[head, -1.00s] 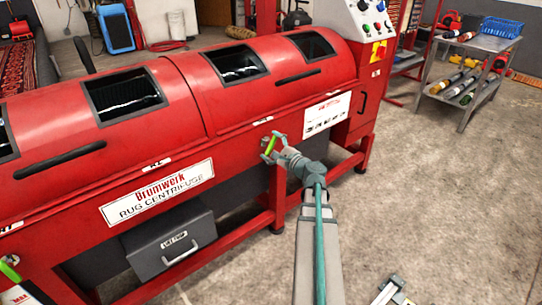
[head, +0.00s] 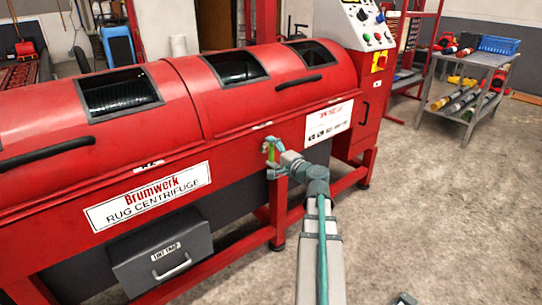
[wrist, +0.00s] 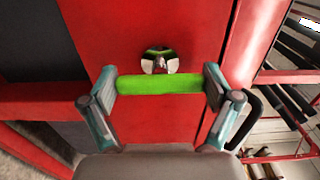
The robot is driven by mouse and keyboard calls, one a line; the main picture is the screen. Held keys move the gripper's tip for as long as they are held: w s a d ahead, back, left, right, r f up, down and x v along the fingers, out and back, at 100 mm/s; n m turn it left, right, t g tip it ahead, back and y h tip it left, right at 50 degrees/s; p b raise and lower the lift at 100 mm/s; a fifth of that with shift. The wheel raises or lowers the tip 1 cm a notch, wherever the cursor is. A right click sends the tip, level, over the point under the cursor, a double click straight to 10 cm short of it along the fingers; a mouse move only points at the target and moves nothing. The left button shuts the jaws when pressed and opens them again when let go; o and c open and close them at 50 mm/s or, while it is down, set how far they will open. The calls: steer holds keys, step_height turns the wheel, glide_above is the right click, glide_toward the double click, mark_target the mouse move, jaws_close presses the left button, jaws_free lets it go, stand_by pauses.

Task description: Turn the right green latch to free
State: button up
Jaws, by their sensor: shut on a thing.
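The right green latch (head: 270,152) is on the front of the red rug centrifuge (head: 230,165), below the lid's edge. My gripper (head: 273,161) reaches it from the front and partly hides it. In the wrist view the latch's green handle (wrist: 160,84) lies level across the picture, just below its metal pivot (wrist: 160,63). My gripper (wrist: 161,86) is shut on the handle, one finger at each end. In the head view the handle looks about upright.
A grey lint trap box (head: 163,255) with a handle sits under the machine at left. A red leg (head: 278,212) stands just below the latch. A grey cart (head: 470,85) with rolls is at the back right. The floor at right is mostly clear.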

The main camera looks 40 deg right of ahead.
stand_by(0.3)
steer(key=o, duration=0.9)
steer(key=s, duration=1.2)
